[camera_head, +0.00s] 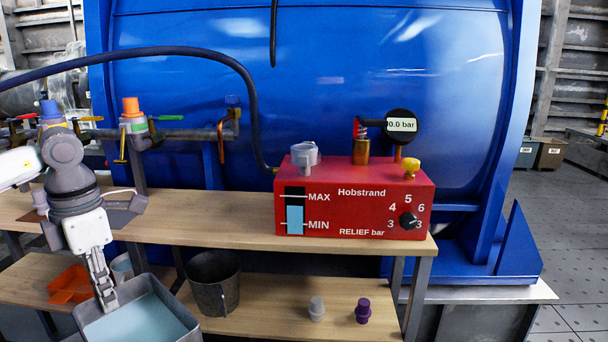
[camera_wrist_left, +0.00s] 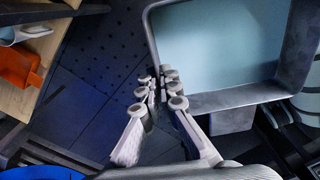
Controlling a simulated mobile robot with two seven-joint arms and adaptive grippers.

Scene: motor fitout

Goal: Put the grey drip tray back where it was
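The grey drip tray (camera_head: 180,308), with pale blue liquid in it, is at the bottom left of the head view, in front of the lower shelf. Its near part is cut off by the frame. My left gripper (camera_head: 108,300) reaches down onto its rim. In the left wrist view the fingers (camera_wrist_left: 160,82) are close together at a corner of the tray (camera_wrist_left: 225,98), with the rim running between the tips. Dark floor shows beside the tray there, so it appears to hang in the air. My right gripper is in neither view.
Pipes with valves stand at the left.

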